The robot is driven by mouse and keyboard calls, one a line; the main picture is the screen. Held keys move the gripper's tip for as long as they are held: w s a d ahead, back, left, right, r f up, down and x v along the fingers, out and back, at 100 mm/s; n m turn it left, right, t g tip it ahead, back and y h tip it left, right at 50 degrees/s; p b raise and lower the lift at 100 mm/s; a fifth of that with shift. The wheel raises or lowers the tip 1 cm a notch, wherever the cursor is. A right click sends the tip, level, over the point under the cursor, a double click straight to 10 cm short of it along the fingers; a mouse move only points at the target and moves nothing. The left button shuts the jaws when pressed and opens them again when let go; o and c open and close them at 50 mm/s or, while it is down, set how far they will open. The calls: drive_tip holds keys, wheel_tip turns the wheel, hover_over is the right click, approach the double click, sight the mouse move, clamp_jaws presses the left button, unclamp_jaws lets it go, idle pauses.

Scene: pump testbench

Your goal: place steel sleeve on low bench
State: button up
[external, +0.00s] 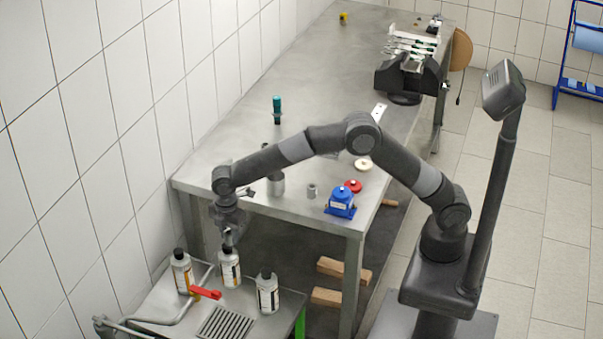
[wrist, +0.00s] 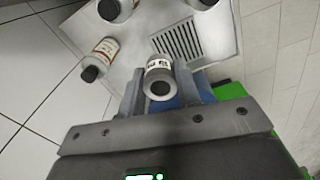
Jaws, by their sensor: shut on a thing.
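My gripper (external: 228,238) points down over the low bench (external: 286,306), at the top of the middle bottle (external: 229,270). In the wrist view its two fingers (wrist: 160,88) are shut on a grey round thing with a dark opening, which I take as the steel sleeve (wrist: 150,94). A pale part with dark print shows just beyond it; I cannot tell where the sleeve ends and a bottle behind begins. In the external view the sleeve is too small to make out among the fingers.
Bottles stand left (external: 182,273) and right (external: 267,295) of the middle one. A red-handled tool (external: 206,292) lies between, near a slotted drain (external: 226,323). The steel table (external: 290,85) stands behind, holding a blue pump part (external: 341,203) and a grey cylinder (external: 277,186).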

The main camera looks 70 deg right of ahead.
sight(235, 308)
wheel_tip(235, 308, down, 29)
drive_tip(key=shift+f, duration=0.2)
drive_tip(key=shift+f, duration=0.1)
drive_tip(key=o, duration=1.1)
wheel_tip(235, 308, up, 12)
